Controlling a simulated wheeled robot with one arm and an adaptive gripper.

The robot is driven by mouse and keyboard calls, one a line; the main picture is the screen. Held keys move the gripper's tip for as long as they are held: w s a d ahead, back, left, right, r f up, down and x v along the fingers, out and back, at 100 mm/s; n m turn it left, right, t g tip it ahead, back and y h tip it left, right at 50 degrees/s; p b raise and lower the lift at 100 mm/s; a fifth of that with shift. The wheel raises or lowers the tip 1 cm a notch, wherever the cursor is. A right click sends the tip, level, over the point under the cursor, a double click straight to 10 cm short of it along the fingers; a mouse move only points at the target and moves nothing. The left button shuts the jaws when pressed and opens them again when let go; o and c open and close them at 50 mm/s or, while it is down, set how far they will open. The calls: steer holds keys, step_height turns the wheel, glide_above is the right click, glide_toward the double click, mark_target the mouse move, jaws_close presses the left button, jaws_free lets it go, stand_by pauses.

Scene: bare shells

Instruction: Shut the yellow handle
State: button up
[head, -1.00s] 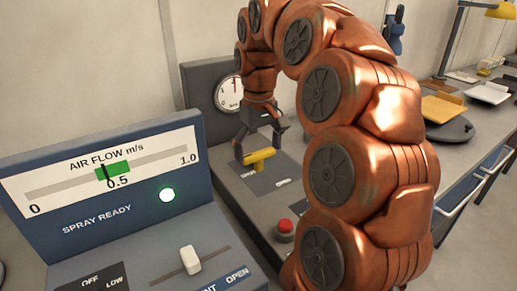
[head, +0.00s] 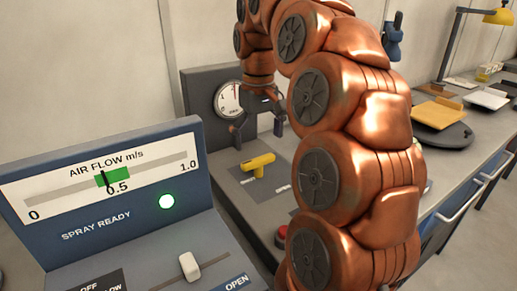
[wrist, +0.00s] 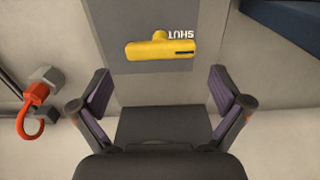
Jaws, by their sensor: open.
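The yellow handle (head: 258,163) is a T-shaped lever on a grey plate on the bench in the head view. In the wrist view the handle (wrist: 160,50) lies across the plate, its slotted right end beside the printed word SHUT (wrist: 181,34). My gripper (head: 257,131) is open and empty. It is above and behind the handle, clear of it, in front of the gauge. In the wrist view the two fingers (wrist: 160,92) are spread wide, with the handle beyond them and nothing between them.
A round gauge (head: 229,99) stands on a dark panel behind my gripper. The air flow console (head: 110,190), with a lit green lamp and white slider (head: 189,266), is at the left. A red button (head: 281,237) is partly hidden by my arm. An orange hook (wrist: 36,98) shows in the wrist view.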

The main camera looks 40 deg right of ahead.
steer(key=shift+d+r, duration=0.15)
steer(key=shift+r, duration=1.25)
